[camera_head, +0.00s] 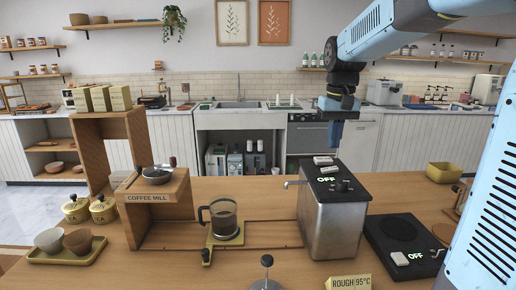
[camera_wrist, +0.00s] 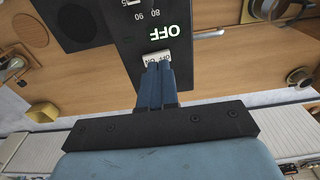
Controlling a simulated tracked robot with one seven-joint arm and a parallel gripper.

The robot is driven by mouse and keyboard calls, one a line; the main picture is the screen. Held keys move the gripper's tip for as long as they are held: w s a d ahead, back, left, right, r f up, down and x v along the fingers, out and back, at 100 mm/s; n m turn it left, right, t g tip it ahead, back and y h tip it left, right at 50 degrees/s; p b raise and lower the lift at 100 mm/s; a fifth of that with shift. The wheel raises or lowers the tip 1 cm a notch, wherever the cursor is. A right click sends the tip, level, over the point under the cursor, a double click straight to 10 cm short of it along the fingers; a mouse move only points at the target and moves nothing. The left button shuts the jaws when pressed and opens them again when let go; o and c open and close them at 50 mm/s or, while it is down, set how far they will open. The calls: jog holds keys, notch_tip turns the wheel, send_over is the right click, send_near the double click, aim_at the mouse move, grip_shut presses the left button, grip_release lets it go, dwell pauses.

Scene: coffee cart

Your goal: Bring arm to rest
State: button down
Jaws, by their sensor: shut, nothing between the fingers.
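My blue arm reaches in from the upper right of the head view. My gripper (camera_head: 337,133) points down above and behind the metal boiler box (camera_head: 334,222), whose dark top reads OFF. In the wrist view my gripper (camera_wrist: 159,68) is shut and empty. Its blue fingertips appear close to or over the white switch (camera_wrist: 156,57) beside the OFF text. I cannot tell from these views whether they touch it. The switch also shows on the box top in the head view (camera_head: 323,160).
A black hot plate (camera_head: 402,244), also reading OFF, is at the right. A yellow bowl (camera_head: 443,172) and a ROUGH 95°C sign (camera_head: 348,283) are on the table.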

jog(key=s+f+t, duration=0.2)
jog(key=s, duration=0.8)
jog(key=s+f+t, duration=0.2)
jog(key=s, duration=0.9)
jog(key=shift+s+d+t, duration=0.2)
jog(key=shift+d+t, duration=0.2)
